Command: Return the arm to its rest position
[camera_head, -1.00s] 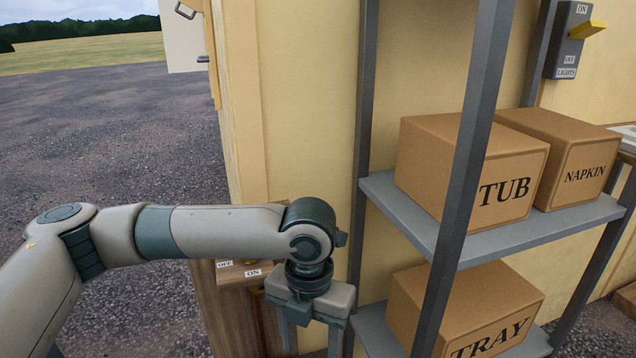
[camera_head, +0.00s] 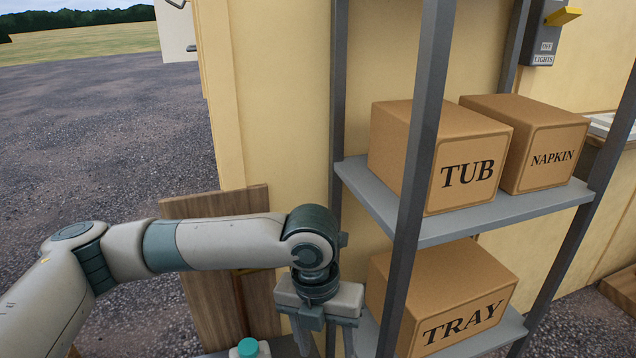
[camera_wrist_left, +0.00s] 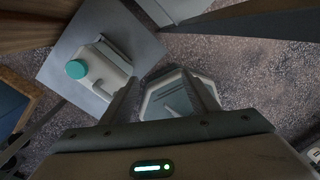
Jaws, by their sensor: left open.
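My left arm comes in from the left in the head view and bends down at the wrist. My left gripper (camera_head: 325,338) hangs pointing down, in front of the shelf's left post. In the left wrist view its two fingers (camera_wrist_left: 163,95) are spread apart with nothing gripped between them. A pale jug with a teal cap (camera_wrist_left: 98,72) stands on a grey surface (camera_wrist_left: 60,62) just left of the fingers, apart from them. My right gripper is not in view.
A grey metal shelf (camera_head: 520,222) holds cardboard boxes marked TUB (camera_head: 468,175), NAPKIN (camera_head: 552,160) and TRAY (camera_head: 462,325). A wooden panel (camera_head: 215,207) stands behind my arm. A light switch (camera_head: 545,45) is on the wall. Open gravel (camera_head: 90,140) lies to the left.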

